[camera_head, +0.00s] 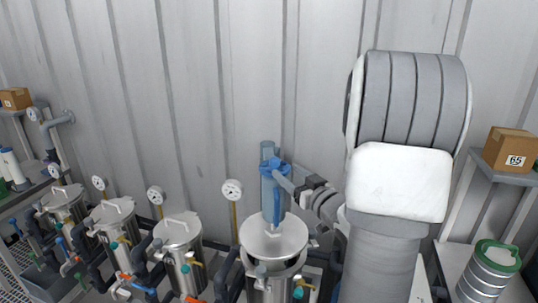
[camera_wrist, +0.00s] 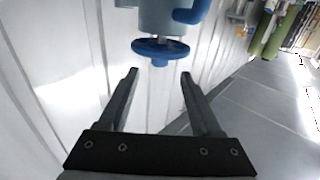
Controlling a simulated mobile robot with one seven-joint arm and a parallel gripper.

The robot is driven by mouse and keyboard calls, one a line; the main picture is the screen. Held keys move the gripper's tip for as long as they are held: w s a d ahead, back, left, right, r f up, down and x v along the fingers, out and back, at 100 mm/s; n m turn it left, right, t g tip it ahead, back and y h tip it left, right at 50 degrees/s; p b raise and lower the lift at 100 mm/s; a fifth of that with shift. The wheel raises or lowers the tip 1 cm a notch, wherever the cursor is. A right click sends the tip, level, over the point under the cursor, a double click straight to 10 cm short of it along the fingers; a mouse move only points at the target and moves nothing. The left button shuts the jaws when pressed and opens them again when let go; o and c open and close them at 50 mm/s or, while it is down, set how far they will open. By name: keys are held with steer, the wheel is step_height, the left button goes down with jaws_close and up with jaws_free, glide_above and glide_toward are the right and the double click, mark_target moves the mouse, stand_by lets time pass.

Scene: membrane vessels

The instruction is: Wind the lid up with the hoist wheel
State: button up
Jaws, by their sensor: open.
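The hoist wheel (camera_wrist: 158,50) is a small blue disc with a hub, below a grey-blue cylinder in the wrist view. My gripper (camera_wrist: 160,73) is open and empty. The wheel lies just beyond its fingertips and roughly between them, apparently untouched. In the head view the hoist post (camera_head: 268,150) with blue fittings stands over the lid (camera_head: 268,236), a round silver disc. The open vessel (camera_head: 262,284) is below it, and the lid looks a little above its rim. My arm reaches the post from the right; my fingertips are hard to make out there.
Several closed steel vessels (camera_head: 180,232) with gauges and pipes stand to the left. A gauge (camera_head: 232,190) is close left of the post. A box (camera_head: 510,148) sits on a shelf at right, above a green-rimmed drum (camera_head: 490,284). A corrugated wall (camera_head: 215,90) is behind.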

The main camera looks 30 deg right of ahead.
mark_target(275, 164)
steer(key=w+p, duration=0.1)
steer(key=w, duration=0.4)
steer(key=w+p, duration=0.1)
steer(key=w, duration=0.4)
steer(key=shift+w+d, duration=0.2)
steer(key=shift+w, duration=0.2)
jaws_close()
